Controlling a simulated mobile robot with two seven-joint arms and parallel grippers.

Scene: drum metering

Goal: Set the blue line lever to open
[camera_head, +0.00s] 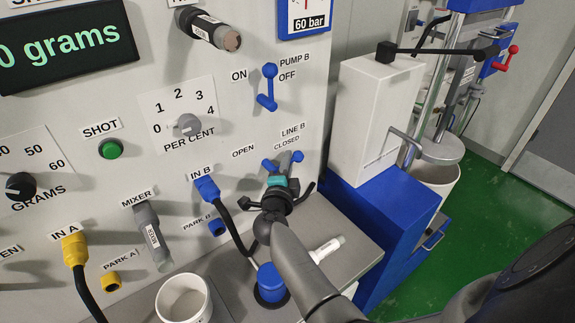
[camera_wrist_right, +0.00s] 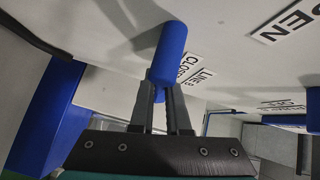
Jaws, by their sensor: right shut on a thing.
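The blue line lever (camera_head: 296,157) is on the panel under the LINE B label, between the OPEN and CLOSED words. Its visible end lies on the CLOSED side. My right gripper (camera_head: 281,170) is at the lever, shut on it, and hides part of it. In the right wrist view the lever's blue handle (camera_wrist_right: 172,45) rises beyond the fingertips, beside the CLOSED and LINE B labels. Blue also shows between the grey fingers (camera_wrist_right: 160,90). My left gripper is not in view.
A blue PUMP B lever (camera_head: 268,88) is above. The IN B hose (camera_head: 207,189) and PARK B socket (camera_head: 216,227) are left of my gripper. A blue-capped container (camera_head: 271,282), a white vial (camera_head: 327,249) and a white cup (camera_head: 184,298) are below. A white-and-blue machine (camera_head: 375,115) stands close right.

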